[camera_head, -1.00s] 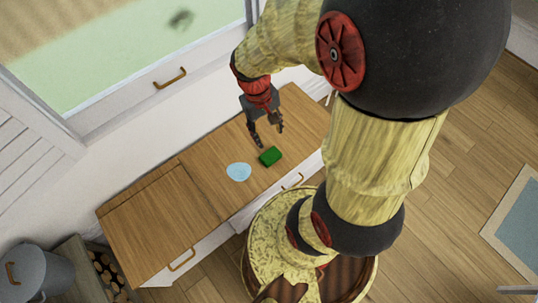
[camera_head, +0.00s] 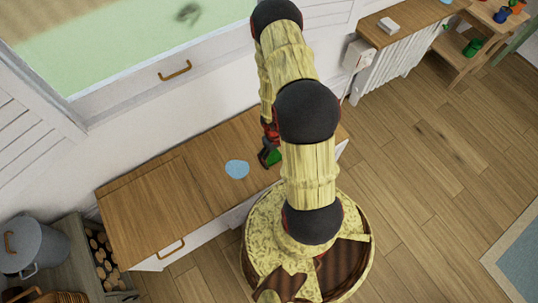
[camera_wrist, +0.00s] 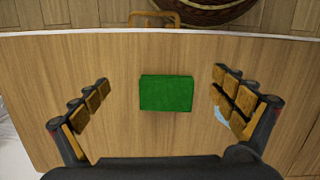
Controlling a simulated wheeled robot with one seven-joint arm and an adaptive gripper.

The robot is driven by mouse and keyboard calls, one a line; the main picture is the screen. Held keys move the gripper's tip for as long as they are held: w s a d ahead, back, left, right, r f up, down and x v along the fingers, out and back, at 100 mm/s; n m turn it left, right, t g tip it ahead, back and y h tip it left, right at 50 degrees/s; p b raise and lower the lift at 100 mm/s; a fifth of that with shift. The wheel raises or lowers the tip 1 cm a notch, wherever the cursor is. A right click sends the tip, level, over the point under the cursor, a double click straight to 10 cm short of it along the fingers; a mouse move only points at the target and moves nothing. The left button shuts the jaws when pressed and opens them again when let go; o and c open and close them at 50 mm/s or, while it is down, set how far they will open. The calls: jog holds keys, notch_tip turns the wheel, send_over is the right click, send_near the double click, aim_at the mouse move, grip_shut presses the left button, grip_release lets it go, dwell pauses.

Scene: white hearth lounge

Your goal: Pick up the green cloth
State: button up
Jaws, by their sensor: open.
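The green cloth (camera_wrist: 166,93) is a small folded block lying flat on the wooden cabinet top. In the wrist view it sits between the two spread fingers of my gripper (camera_wrist: 163,100), touching neither. In the head view the cloth (camera_head: 273,156) is partly hidden by my gripper (camera_head: 266,154), which is over it. My gripper is open and empty. How high the fingertips are above the wood is hard to tell.
A light blue dish (camera_head: 237,169) stands left of the cloth on the cabinet top (camera_head: 165,205); a bit of it shows behind the right finger in the wrist view (camera_wrist: 223,115). A white wall and window rise behind. A drawer handle (camera_wrist: 154,18) projects at the cabinet's front edge.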

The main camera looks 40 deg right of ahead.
aim_at(271, 156)
jog(key=shift+t, duration=0.7)
jog(key=w, duration=0.4)
jog(key=shift+w+a+m, duration=0.15)
jog(key=shift+w+m, duration=0.1)
jog(key=shift+m, duration=0.05)
jog(key=f+b, duration=0.1)
jog(key=f, duration=0.1)
jog(key=f+b, duration=0.2)
jog(key=f, duration=0.1)
jog(key=f+b, duration=0.1)
jog(key=f, duration=0.1)
jog(key=shift+w+d+f, duration=0.15)
jog(key=shift+d+f, duration=0.15)
jog(key=shift+f, duration=0.05)
jog(key=shift+c, duration=1.4)
jog(key=c, duration=1)
jog(key=shift+o, duration=0.2)
jog(key=shift+r, duration=0.1)
